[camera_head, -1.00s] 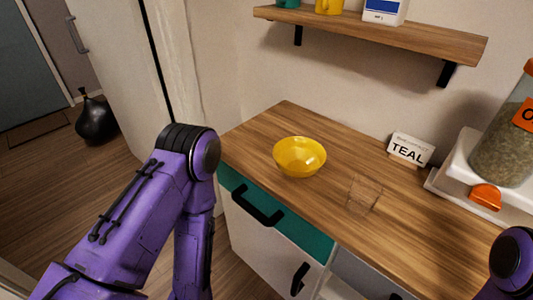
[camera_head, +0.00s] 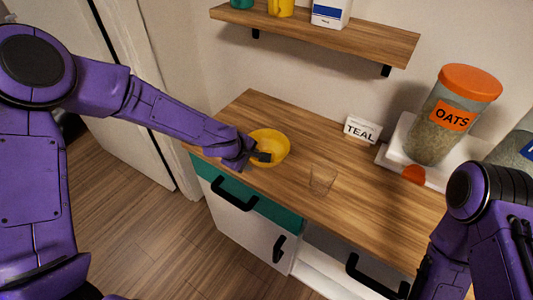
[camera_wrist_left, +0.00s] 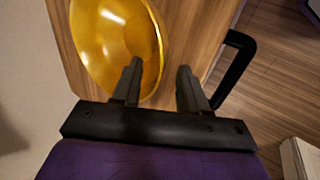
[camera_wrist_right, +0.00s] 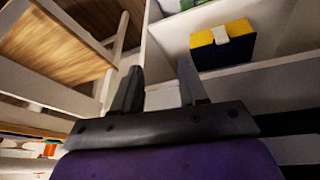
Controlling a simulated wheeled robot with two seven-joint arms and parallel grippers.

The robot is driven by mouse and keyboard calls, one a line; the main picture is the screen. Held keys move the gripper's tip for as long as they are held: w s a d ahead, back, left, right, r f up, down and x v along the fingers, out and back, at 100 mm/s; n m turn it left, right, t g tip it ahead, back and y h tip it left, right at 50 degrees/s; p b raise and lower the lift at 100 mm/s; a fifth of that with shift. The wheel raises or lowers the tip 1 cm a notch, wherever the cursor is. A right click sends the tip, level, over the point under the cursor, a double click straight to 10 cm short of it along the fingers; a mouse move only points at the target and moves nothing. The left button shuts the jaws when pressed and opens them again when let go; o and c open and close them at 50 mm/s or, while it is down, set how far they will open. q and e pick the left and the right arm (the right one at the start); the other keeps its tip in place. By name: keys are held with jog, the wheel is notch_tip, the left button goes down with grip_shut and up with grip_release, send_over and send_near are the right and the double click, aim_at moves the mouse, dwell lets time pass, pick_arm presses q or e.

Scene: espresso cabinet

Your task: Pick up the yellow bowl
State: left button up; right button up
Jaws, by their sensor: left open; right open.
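The yellow bowl (camera_head: 272,143) stands upright on the left part of the wooden counter, near its front edge. In the left wrist view the bowl (camera_wrist_left: 100,45) fills the upper left. My left gripper (camera_head: 262,157) is at the bowl's near side, partly covering it in the head view. Its jaws (camera_wrist_left: 160,78) are open, with one finger over the bowl's rim and the other outside over the counter. I cannot tell whether either finger touches the bowl. My right gripper (camera_wrist_right: 155,80) is open and empty, low by the cabinet; the head view does not show its fingers.
A clear glass (camera_head: 321,180) stands right of the bowl on the counter (camera_head: 290,185). A TEAL sign (camera_head: 362,129) and an oats dispenser (camera_head: 445,120) stand behind. A shelf (camera_head: 320,35) hangs above. A black drawer handle (camera_head: 232,195) juts out below the counter edge.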

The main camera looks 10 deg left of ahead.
pick_arm(q)
jog(key=x, duration=0.2)
jog(key=shift+w+f, duration=0.15)
jog(key=shift+f, duration=0.15)
jog(key=shift+w+f, duration=0.1)
jog(key=shift+w, duration=0.1)
jog(key=shift+s, duration=0.1)
grip_shut()
